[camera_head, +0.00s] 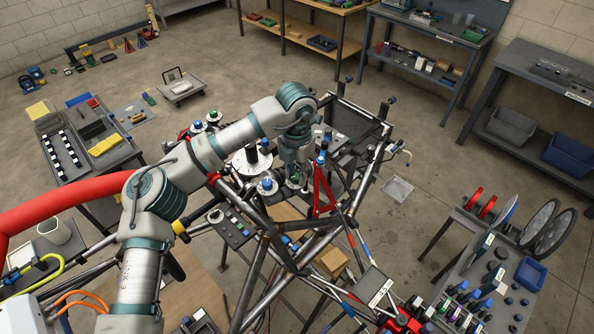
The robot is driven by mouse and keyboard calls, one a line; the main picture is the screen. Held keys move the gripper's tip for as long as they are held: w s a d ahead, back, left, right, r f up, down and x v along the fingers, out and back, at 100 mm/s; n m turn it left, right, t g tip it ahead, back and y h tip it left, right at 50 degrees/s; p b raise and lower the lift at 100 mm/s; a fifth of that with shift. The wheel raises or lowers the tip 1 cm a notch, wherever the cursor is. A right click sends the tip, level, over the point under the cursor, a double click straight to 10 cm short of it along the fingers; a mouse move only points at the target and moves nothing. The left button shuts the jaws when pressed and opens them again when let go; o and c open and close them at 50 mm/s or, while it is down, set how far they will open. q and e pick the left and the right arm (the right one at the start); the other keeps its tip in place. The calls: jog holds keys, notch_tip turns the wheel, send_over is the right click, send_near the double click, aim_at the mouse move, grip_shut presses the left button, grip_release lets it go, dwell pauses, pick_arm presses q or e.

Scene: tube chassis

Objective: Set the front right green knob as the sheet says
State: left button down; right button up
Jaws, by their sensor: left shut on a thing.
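A tube chassis (268,222) of dark and light bars stands in the middle. My left gripper (294,180) points down onto the chassis, right of the blue knob. My right gripper is out of view.
A red upright bracket (322,187) stands close right of my left gripper. A small button panel (234,227) and a cardboard box (331,262) are nearby. A parts table (483,310) stands at the right. Open floor (430,170) lies behind it.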

pick_arm(q)
jog(key=m, duration=0.3)
jog(key=shift+s+m+p, duration=0.1)
jog(key=shift+m+p, duration=0.2)
jog(key=m, duration=0.3)
jog(key=shift+m+p, duration=0.3)
jog(key=m, duration=0.4)
jog(key=shift+r+p, duration=0.15)
jog(key=shift+p, duration=0.15)
jog(key=shift+m, duration=1.8)
jog(key=shift+a+r+m, duration=0.1)
jog(key=shift+m, duration=0.2)
